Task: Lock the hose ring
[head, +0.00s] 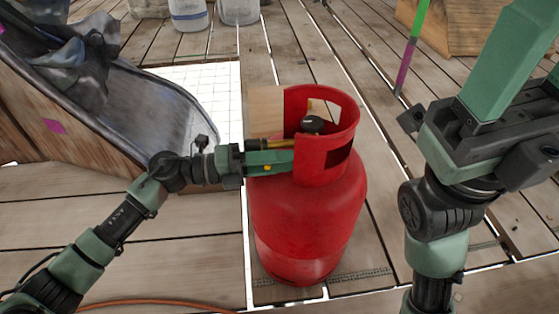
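A red gas cylinder (308,225) stands upright on the plank floor, with a red collar (332,112) around its top. A black valve knob (311,124) shows inside the collar. I cannot make out the hose ring; the valve below the knob is mostly hidden by the collar. My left gripper (282,158) reaches from the left to the collar's open side. Its fingertips are close to the collar, and I cannot tell whether they hold anything. My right gripper (510,65) is raised at the right, apart from the cylinder, and its finger gap is not clear.
An orange hose (150,302) lies on the floor at the bottom left. A metal slide-like trough (150,105) with dark cloth (75,65) stands at the left. A white tiled panel (205,95) lies behind the cylinder. Buckets (188,15) stand at the back.

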